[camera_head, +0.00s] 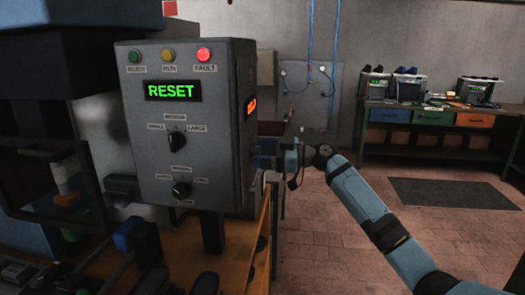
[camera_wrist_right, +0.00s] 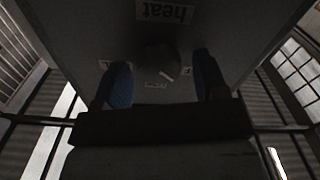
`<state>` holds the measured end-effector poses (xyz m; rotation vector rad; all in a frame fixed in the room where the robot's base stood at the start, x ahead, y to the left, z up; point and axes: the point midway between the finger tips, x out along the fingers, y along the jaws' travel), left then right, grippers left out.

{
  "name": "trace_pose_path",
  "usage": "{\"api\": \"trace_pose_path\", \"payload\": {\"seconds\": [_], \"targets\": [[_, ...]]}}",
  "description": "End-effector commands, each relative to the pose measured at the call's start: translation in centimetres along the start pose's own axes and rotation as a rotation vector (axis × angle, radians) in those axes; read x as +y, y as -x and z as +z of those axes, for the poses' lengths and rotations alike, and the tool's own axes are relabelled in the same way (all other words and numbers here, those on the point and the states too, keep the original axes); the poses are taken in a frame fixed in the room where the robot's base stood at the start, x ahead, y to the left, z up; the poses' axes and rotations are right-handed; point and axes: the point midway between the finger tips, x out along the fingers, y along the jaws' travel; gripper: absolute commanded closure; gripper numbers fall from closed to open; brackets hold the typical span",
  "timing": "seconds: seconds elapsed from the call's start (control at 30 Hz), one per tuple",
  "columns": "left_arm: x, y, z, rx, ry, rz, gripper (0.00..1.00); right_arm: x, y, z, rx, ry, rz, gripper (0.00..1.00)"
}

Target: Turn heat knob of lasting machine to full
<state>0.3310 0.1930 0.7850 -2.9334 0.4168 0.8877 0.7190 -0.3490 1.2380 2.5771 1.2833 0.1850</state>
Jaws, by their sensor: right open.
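The lasting machine's grey control box (camera_head: 160,220) stands left of centre in the head view. Its heat knob (camera_wrist_right: 157,58) shows dark and dim in the right wrist view, below an upside-down "heat" label (camera_wrist_right: 165,12). A short pale mark shows at the knob's lower edge. My right gripper (camera_head: 262,153) is at the box's right side in the head view, which hides the knob and fingertips. In the wrist view its open, blue-padded fingers (camera_wrist_right: 162,80) point toward the panel, one on each side of the knob. Contact cannot be told. My left gripper is out of view.
The box front has a green "RESET" display (camera_head: 173,91), a lit red fault lamp (camera_head: 203,55) and two other knobs (camera_head: 177,139). An orange display (camera_head: 250,107) is on its right side. A workbench (camera_head: 430,130) stands far right; open floor lies before it.

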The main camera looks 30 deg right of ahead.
Motion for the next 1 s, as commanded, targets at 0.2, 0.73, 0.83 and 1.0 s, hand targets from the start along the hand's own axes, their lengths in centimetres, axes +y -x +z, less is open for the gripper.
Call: {"api": "trace_pose_path", "payload": {"seconds": [0.2,0.73,0.83,1.0], "targets": [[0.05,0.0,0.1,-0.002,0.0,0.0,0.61,-0.01,-0.24,0.01,0.0,0.001,0.0,0.34],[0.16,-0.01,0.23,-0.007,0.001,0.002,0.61,-0.04,-0.22,0.05,0.0,-0.01,-0.001,0.83],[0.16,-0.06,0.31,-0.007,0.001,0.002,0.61,-0.04,-0.23,0.07,0.0,-0.032,-0.001,0.83],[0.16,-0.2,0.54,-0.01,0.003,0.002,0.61,-0.05,-0.28,0.12,-0.001,-0.112,-0.002,0.83]]}}
